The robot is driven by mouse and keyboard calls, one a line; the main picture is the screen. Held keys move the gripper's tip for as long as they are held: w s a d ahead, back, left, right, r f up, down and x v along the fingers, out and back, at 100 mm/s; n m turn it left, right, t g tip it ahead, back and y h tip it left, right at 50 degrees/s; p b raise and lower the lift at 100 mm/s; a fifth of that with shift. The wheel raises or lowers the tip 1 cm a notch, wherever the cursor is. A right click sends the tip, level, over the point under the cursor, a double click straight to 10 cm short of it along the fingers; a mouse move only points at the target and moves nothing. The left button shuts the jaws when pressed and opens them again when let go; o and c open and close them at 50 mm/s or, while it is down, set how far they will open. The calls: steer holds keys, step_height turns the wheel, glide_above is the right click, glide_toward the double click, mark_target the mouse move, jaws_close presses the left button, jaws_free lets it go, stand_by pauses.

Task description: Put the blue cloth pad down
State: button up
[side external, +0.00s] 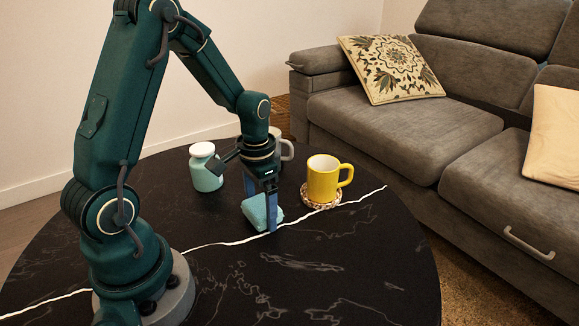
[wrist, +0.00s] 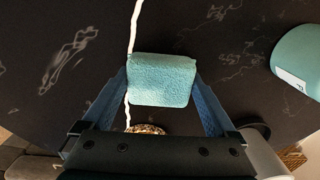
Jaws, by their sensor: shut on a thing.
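The blue cloth pad (side external: 262,211) is a light-blue, soft-looking block. It sits between the two fingers of my gripper (side external: 262,208), low over the black round table (side external: 340,265). I cannot tell whether its underside touches the table. In the wrist view the pad (wrist: 162,79) lies across the space between both blue fingertips of my gripper (wrist: 160,85), which are shut on its sides. The fingers hide part of the pad in the side view.
A yellow mug (side external: 323,180) stands on a woven coaster (side external: 321,200) right of my gripper. A teal jar (side external: 206,170) with a white lid stands to its left. A grey mug (side external: 284,149) is behind my wrist. The front right tabletop is clear.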

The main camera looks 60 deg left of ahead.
mark_target(261, 205)
steer(key=shift+f, duration=0.15)
steer(key=o, duration=0.9)
steer(key=shift+o, duration=0.2)
step_height(261, 205, up, 12)
steer(key=s+d+r+t, duration=0.3)
steer(key=s+d+t, duration=0.2)
steer(key=s+d, duration=0.3)
steer(key=shift+s+d+r+t, duration=0.3)
steer(key=shift+s+d, duration=0.05)
steer(key=shift+d, duration=0.7)
